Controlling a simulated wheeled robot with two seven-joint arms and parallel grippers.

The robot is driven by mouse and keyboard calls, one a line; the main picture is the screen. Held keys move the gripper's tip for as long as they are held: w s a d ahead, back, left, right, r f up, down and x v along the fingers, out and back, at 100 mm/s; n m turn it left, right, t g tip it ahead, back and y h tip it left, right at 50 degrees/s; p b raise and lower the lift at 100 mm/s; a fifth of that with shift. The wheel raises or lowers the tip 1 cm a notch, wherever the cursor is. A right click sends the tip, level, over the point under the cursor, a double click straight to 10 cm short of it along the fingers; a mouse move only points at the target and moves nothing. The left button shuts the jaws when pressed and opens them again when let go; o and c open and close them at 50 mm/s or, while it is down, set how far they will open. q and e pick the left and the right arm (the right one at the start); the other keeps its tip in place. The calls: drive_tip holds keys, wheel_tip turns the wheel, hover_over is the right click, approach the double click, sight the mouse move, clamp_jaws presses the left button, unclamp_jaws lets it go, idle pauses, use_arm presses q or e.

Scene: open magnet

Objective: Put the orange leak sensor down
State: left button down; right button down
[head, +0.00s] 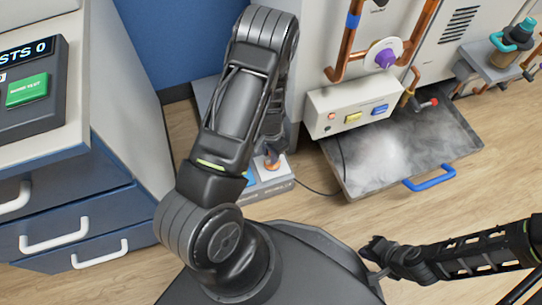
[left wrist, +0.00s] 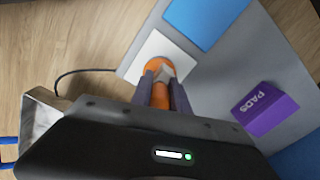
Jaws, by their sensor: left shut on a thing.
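The orange leak sensor (left wrist: 155,66) shows between the two fingers of my left gripper (left wrist: 163,84) in the left wrist view. The gripper is shut on it. The sensor is over a white square (left wrist: 139,60) on a grey surface; I cannot tell whether it touches. In the head view the sensor (head: 272,163) is a small orange spot below my left gripper (head: 270,151), which my arm partly hides. My right gripper (head: 369,251) is at the lower right, away from the sensor, and its finger opening is unclear.
A blue square (left wrist: 205,18) and a purple PADS block (left wrist: 265,111) are on the same grey surface. A dark cable (head: 318,188) runs from there to the right. A steaming metal tray (head: 455,145) with a blue handle (head: 430,179) lies right. Blue drawers (head: 75,215) stand left.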

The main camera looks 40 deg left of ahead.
use_arm(q)
drive_tip(key=shift+r, duration=0.1)
drive_tip(key=shift+f, duration=0.2)
drive_tip(key=c, duration=1.3)
unclamp_jaws()
drive_tip(key=shift+o, duration=0.2)
drive_tip(key=shift+r, duration=0.15)
wheel_tip(320, 180, up, 11)
drive_tip(key=p, duration=0.5)
drive_tip(key=shift+r, duration=0.55)
